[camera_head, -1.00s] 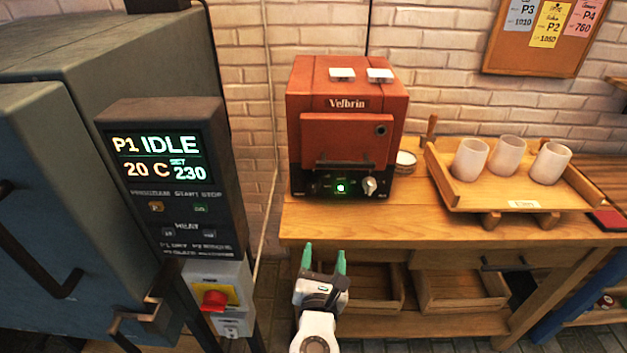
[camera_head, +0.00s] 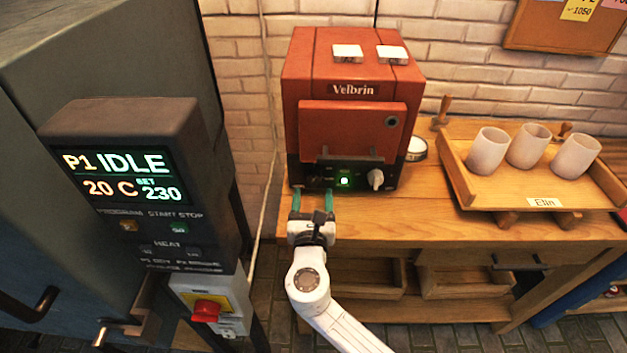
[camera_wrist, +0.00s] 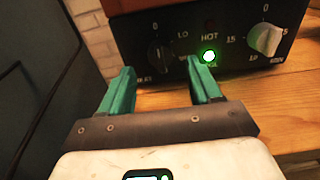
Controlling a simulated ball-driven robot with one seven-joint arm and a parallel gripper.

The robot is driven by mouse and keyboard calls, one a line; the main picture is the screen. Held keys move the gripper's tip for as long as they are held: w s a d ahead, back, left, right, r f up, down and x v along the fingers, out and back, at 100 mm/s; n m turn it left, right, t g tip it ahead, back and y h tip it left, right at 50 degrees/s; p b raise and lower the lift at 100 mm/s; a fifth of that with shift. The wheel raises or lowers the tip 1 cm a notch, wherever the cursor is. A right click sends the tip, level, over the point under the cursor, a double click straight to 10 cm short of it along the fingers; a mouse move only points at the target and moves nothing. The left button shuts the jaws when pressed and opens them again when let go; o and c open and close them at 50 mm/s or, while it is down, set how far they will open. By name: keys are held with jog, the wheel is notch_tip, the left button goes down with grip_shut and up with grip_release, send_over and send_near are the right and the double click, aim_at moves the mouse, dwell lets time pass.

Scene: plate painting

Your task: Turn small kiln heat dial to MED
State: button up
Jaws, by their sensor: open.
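The small kiln (camera_head: 352,95) is a red box labelled Velbrin, with a black control strip at its base. In the wrist view a black dial (camera_wrist: 160,55) on the left of the strip has "0" above it and "LO" at its upper right; its setting is too dark to read. A pale dial (camera_wrist: 265,38) with numbers around it is on the right; it also shows in the head view (camera_head: 376,178). My gripper (camera_head: 312,199) is open and empty, its green fingers pointing at the strip below the black dial. In the wrist view the fingertips (camera_wrist: 160,72) straddle that dial from the front, apart from it.
A green lamp (camera_wrist: 208,56) glows between the dials. The kiln stands on a wooden bench (camera_head: 430,222). A tray (camera_head: 540,203) with three cups is at right. A large grey kiln (camera_head: 90,60) with a control box (camera_head: 130,240) is close on the left.

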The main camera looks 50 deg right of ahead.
aim_at(313, 183)
jog(key=shift+x, duration=2.5)
jog(key=shift+c, duration=0.4)
jog(key=c, duration=0.9)
jog(key=shift+c, duration=0.2)
jog(key=shift+f, duration=0.1)
